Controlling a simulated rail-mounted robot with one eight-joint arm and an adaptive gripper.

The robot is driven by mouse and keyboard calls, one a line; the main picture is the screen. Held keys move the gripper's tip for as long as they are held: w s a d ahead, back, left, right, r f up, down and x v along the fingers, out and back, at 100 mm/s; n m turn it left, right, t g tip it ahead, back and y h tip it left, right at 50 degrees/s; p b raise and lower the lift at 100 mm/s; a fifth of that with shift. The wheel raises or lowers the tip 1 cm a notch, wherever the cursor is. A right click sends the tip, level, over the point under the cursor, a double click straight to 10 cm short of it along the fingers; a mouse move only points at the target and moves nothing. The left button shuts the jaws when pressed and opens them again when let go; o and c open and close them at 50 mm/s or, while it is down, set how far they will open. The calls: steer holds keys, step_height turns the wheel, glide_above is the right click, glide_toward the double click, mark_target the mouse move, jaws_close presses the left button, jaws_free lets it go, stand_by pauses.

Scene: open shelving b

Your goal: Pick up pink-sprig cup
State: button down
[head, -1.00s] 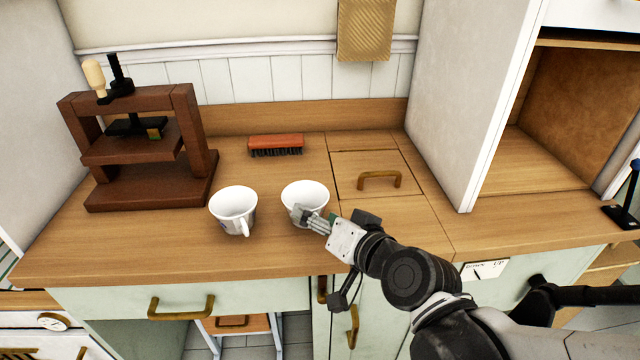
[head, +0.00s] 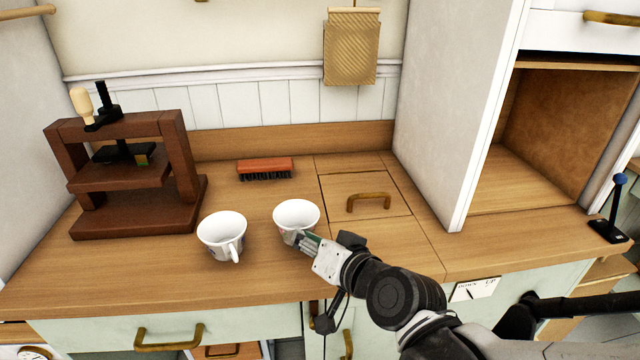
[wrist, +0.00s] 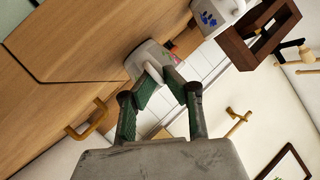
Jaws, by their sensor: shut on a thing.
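A white cup (head: 297,214) stands upright on or just above the wooden counter in the head view. My gripper (head: 298,240) is at its near side, shut on it. In the wrist view the cup (wrist: 143,60) is at my fingertips (wrist: 160,85), with its handle between the green-padded fingers. In the wrist view this second cup (wrist: 213,14) shows a blue pattern.
A brown wooden press (head: 130,180) stands at the counter's left. A red brush (head: 265,168) lies behind the cups. A lidded panel with a handle (head: 368,202) is to the right, before a white partition (head: 450,120). The counter's front left is clear.

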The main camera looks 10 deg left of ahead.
stand_by(0.3)
steer(key=shift+r+p, duration=0.45)
steer(key=shift+r, duration=0.35)
step_height(320, 180, up, 2)
steer(key=shift+r+p, duration=0.2)
steer(key=shift+p, duration=0.4)
steer(key=s+a+r+p, duration=0.3)
steer(key=s+a+r, duration=0.4)
steer(key=s, duration=0.1)
steer(key=shift+s+a, duration=0.3)
steer(key=shift+a, duration=0.1)
